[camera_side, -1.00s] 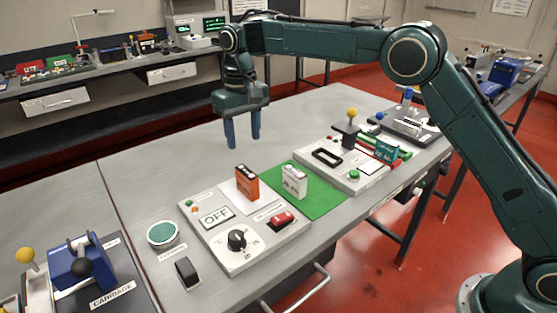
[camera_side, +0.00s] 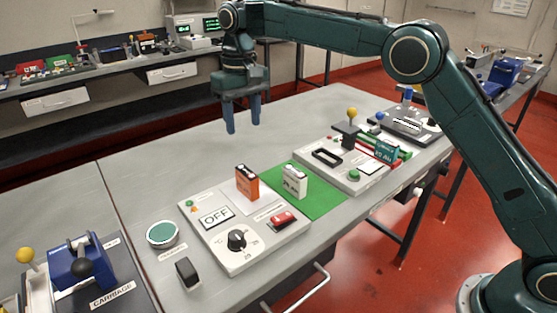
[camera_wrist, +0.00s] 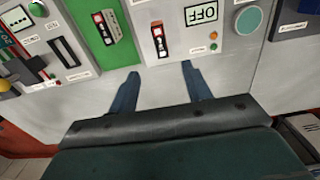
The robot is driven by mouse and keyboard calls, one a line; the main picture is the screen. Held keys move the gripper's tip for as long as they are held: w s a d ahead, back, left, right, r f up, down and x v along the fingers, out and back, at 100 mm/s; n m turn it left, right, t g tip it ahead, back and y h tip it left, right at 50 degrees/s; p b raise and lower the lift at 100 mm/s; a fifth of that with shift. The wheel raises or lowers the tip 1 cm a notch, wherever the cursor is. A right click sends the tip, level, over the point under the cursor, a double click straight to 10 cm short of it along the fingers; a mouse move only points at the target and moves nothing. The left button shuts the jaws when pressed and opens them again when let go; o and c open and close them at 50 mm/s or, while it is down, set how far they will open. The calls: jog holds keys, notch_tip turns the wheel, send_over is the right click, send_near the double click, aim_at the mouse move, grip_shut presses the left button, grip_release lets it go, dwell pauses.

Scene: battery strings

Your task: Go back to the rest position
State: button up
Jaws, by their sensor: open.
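My gripper (camera_side: 243,115) is open and empty, raised above the far part of the grey table, fingers pointing down. Its two blue fingers also show apart in the wrist view (camera_wrist: 160,92). An orange battery (camera_side: 247,182) stands upright on the white area of the panel with the OFF sign (camera_side: 215,217). A white battery (camera_side: 295,181) stands upright on the green mat (camera_side: 320,200). In the wrist view the orange battery (camera_wrist: 159,40) and the white battery (camera_wrist: 107,27) are ahead of the fingers, well apart from them.
A panel with a yellow-knobbed lever (camera_side: 351,113) and a slot stands right of the mat. A green round button (camera_side: 162,234) and the carriage device (camera_side: 85,262) are at the front left. The table (camera_side: 160,150) below my gripper is clear.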

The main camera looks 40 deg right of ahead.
jog(key=s+d+r+t, duration=0.1)
jog(key=s+d+r, duration=0.4)
jog(key=s, duration=0.4)
jog(key=s+d+r+t, duration=0.2)
jog(key=s+d+r, duration=0.35)
jog(key=s, duration=0.35)
jog(key=s+d+f+t, duration=0.1)
jog(key=s+f, duration=0.3)
jog(key=s, duration=0.6)
jog(key=s+d+f+t, duration=0.1)
jog(key=s+d+f, duration=0.3)
jog(key=s, duration=0.7)
jog(key=shift+t, duration=0.3)
